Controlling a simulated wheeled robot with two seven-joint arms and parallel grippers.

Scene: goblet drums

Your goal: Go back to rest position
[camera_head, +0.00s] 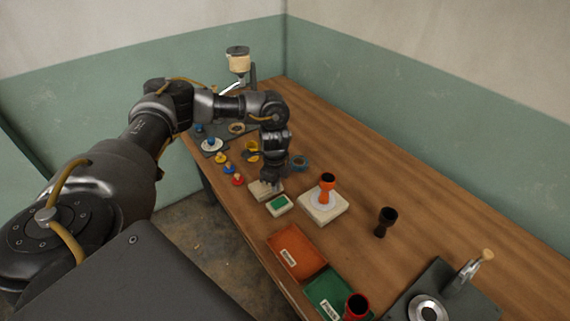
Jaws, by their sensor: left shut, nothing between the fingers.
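My left arm reaches in from the left, and my left gripper (271,182) points down over a small beige block (262,192) near the table's left edge. It looks shut and holds nothing; I cannot tell whether it touches the block. An orange goblet drum (327,188) stands upright on a pale square block (335,207) to the right of the gripper. A dark drum with a red rim (357,306) stands at the green tray (320,285), partly cut off. My right gripper is not in view.
The wooden table (420,200) is clear along its right side. Small coloured pieces (229,168) line the left edge. A metal device (440,290) stands front right.

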